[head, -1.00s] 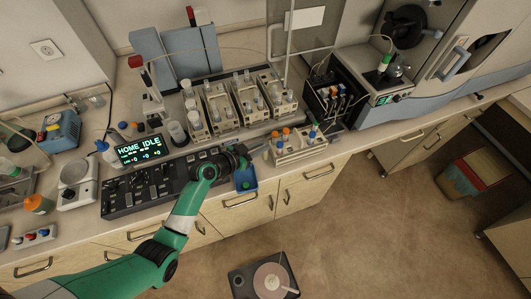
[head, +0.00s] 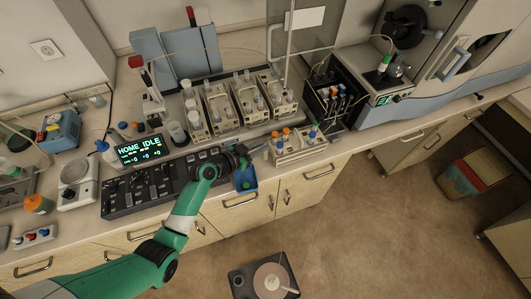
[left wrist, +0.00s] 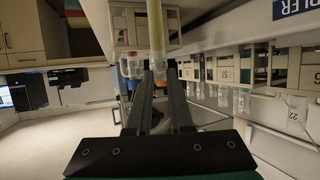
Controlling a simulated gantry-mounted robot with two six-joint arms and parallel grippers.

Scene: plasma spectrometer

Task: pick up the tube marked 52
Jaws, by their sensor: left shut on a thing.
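My left gripper (head: 243,153) is at the front edge of the bench, beside the left end of a small white rack (head: 288,157). In the left wrist view its fingers (left wrist: 161,78) are closed around a slim, pale yellowish tube-like piece (left wrist: 156,35) with orange at its lower end in the picture. I cannot read a number on it. A clear tube with a red cap (left wrist: 130,66) shows just left of the fingers. Orange-capped and blue-capped tubes stand in the small rack in the head view. No mark 52 is legible there. My right gripper is not in view.
A blue tray (head: 246,181) with a green thing in it lies below the gripper. Racks of vials (head: 245,98) stand behind. A black control panel with a lit display (head: 139,151) is to the left. A dark unit (head: 335,92) stands right of the racks.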

